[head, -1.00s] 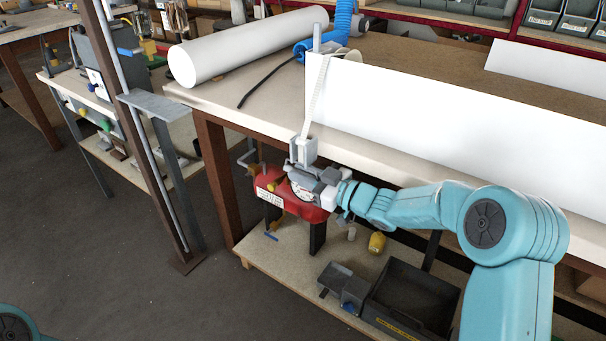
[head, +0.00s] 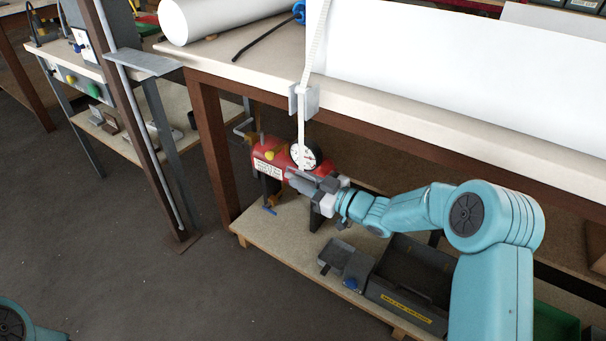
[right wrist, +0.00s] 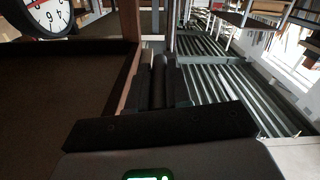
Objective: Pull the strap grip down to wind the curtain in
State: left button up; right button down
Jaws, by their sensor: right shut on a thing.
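My right gripper (head: 308,178) is below the front edge of the bench, shut on the strap grip. In the right wrist view the strap grip (right wrist: 160,80) shows as a dark upright bar between the jaws; in the head view the fingers mostly hide it. A pale strap (head: 301,130) runs up from the gripper, through a grey guide (head: 311,100) at the bench edge, and on up the end of a long white casing (head: 430,60). I cannot make out the curtain. My left gripper is not in view.
A round dial (head: 306,155) is close behind the gripper and also shows in the right wrist view (right wrist: 42,14). A red tank (head: 268,158) stands on the lower shelf, with a dark bin (head: 405,290) to the right. A brown post (head: 140,130) stands at left, with open floor before it.

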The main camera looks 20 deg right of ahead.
jog(key=shift+f+b, duration=0.45)
jog(key=shift+f, duration=0.8)
jog(key=c, duration=1.1)
grip_release()
jog(key=shift+o, duration=0.2)
jog(key=shift+r, duration=0.1)
jog(key=p+v, duration=0.4)
jog(key=v, duration=1.2)
jog(key=shift+s+d, duration=0.1)
